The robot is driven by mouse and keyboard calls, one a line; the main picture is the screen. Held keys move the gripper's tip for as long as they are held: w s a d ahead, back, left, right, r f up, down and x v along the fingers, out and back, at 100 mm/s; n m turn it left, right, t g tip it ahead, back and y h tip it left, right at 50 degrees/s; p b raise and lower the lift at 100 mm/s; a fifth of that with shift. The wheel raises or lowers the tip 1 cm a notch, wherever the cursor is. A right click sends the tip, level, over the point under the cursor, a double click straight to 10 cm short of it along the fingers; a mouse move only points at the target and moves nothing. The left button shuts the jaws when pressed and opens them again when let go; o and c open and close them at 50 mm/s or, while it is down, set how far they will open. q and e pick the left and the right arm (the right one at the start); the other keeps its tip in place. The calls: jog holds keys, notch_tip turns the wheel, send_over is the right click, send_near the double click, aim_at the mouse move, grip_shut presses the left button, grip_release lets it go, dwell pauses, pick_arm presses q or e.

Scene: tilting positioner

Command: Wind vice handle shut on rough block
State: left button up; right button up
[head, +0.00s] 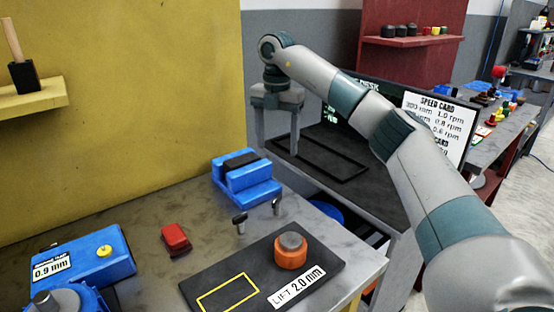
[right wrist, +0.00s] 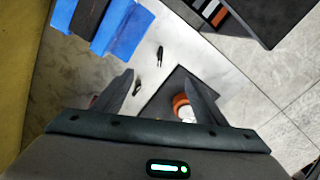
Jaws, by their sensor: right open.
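The blue vice (head: 262,192) stands at the back right of the workbench. A dark block (head: 240,159) sits between its jaws; I cannot tell whether they touch it. The vice (right wrist: 124,30) and block (right wrist: 88,15) also show at the top left of the right wrist view. Two small dark-headed metal pieces (head: 240,220) stand in front of the vice; I cannot tell whether either is its handle. My right gripper (head: 278,150) is open and empty, pointing down, above and beyond the vice in the head view. It also shows in the right wrist view (right wrist: 157,78). My left gripper is not in view.
A black plate (head: 222,273) marked "LIFT 2.0 mm" carries an orange knob (head: 291,255). A red block (head: 175,239) and a blue box (head: 90,262) marked 0.9 mm lie left. A yellow wall (head: 120,110) backs the bench. A dark side table (head: 375,185) stands behind right.

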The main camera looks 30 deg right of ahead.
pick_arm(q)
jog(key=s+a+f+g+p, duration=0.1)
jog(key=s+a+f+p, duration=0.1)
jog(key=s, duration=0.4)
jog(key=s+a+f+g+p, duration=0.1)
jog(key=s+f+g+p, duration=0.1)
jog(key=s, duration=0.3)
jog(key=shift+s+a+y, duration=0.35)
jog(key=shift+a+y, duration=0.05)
pick_arm(e)
jog(key=n, duration=1.8)
jog(key=shift+f, duration=0.15)
jog(key=p, duration=0.3)
send_over(277, 197)
notch_tip(277, 197, down, 11)
jog(key=shift+f, duration=0.2)
notch_tip(277, 197, down, 5)
jog(key=shift+r+p, duration=0.1)
jog(key=shift+p, duration=0.55)
jog(key=shift+f, duration=0.5)
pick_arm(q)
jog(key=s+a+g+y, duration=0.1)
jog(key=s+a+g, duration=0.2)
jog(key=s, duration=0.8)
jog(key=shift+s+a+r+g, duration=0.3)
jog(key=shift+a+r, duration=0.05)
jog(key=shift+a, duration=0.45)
